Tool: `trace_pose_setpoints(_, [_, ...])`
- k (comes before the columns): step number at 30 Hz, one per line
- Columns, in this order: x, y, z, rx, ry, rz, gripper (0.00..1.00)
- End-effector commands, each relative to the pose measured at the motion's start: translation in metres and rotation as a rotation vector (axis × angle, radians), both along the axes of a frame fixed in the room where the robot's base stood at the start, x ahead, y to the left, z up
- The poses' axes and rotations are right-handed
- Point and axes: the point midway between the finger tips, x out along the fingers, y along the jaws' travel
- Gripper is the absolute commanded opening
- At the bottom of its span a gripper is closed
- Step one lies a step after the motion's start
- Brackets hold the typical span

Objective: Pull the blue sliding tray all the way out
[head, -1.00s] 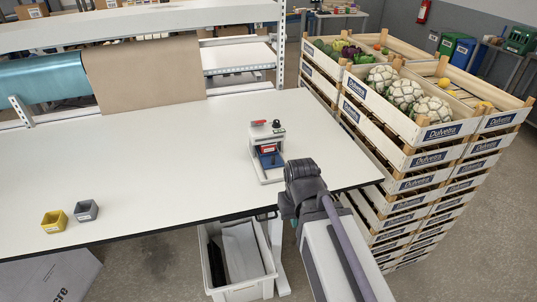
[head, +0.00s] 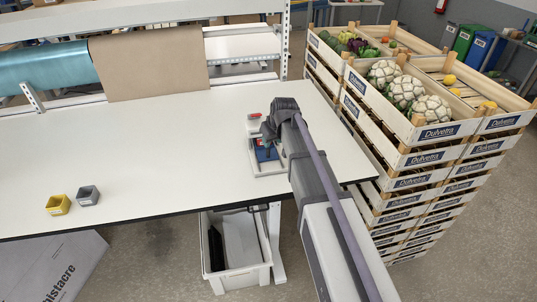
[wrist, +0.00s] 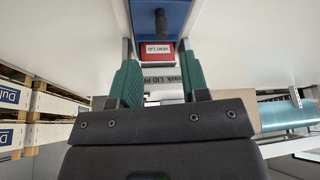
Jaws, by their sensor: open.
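The blue sliding tray (head: 265,153) sits low in a small press-like device on the white table, partly hidden by my arm. In the wrist view, the blue tray (wrist: 185,14) fills the top middle, with a dark round knob (wrist: 161,22) on it. A red block labelled "VENT LID" (wrist: 157,50) shows below the tray in that view. My gripper (wrist: 158,66) is open, with green fingers on both sides of the picture's middle. The knob appears above the fingertips in the picture; no contact is visible. In the head view, my gripper (head: 268,132) is at the device.
The white device base (head: 270,170) stands near the table's right end. A yellow bin (head: 58,204) and a grey bin (head: 88,195) sit at the left front. Crates of vegetables (head: 435,131) are stacked beyond the right edge. The table's middle is clear.

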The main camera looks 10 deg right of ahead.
Motion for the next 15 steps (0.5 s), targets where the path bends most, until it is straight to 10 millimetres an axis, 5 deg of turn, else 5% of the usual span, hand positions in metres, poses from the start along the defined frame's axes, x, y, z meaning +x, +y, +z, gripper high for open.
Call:
trace_pose_setpoints(1, [0.006, 0.002, -0.024, 0.000, 0.000, 0.000, 0.42])
trace_pose_setpoints(6, [0.021, 0.006, -0.062, -0.001, 0.001, 0.001, 0.42])
trace_pose_setpoints(15, [0.029, 0.009, -0.074, 0.000, 0.001, 0.000, 0.42])
